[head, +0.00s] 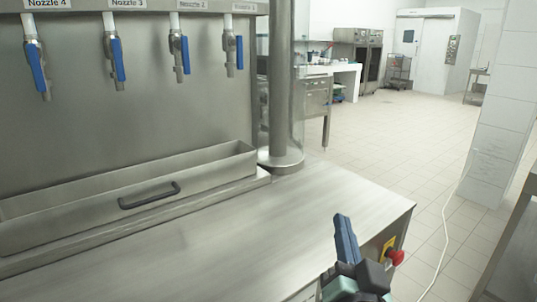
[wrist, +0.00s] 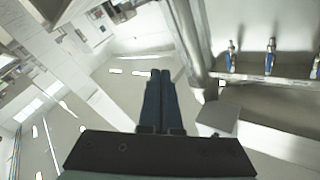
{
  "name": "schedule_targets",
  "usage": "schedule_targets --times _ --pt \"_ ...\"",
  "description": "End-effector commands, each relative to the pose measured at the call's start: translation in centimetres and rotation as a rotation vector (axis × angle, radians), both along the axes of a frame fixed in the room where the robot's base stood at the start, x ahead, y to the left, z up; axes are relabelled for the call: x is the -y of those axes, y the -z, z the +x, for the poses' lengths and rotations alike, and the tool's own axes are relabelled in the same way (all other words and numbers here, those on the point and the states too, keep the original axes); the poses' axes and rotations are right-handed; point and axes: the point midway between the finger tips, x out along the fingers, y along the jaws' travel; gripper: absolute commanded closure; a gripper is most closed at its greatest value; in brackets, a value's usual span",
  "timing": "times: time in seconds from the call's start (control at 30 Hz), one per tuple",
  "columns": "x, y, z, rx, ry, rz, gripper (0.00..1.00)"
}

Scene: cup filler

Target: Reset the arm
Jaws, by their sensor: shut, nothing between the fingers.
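My gripper (head: 345,238) shows in the head view at the lower right, over the right front corner of the steel counter. Its blue-grey fingers point up and are shut with nothing between them. In the wrist view my gripper (wrist: 160,74) is in the middle, with its two dark fingers side by side and touching. No object is held. How far the fingers are above the counter is hard to tell.
The steel counter (head: 290,215) is bare. A trough (head: 130,190) with a black handle lies under several blue-levered nozzles (head: 119,60). A steel post (head: 282,90) stands at the counter's back. A red button (head: 395,257) is beside my gripper. A white pillar (head: 500,120) stands right.

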Motion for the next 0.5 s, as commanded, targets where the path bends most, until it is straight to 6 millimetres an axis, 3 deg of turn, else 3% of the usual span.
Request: schedule_targets --times 0.03,0.2,0.37,0.47,0.5 --pt "-1.6 -4.1 -0.3 0.070 -0.005 -0.072 1.00" --pt "-6.0 -16.0 -3.6 0.298 0.034 -0.282 1.00" --pt "-9.5 -26.0 -9.9 0.533 0.120 -0.423 1.00" --pt "-11.0 -31.2 -15.4 0.683 0.200 -0.478 1.00" --pt "-10.7 -33.6 -14.7 0.662 0.200 -0.481 1.00"
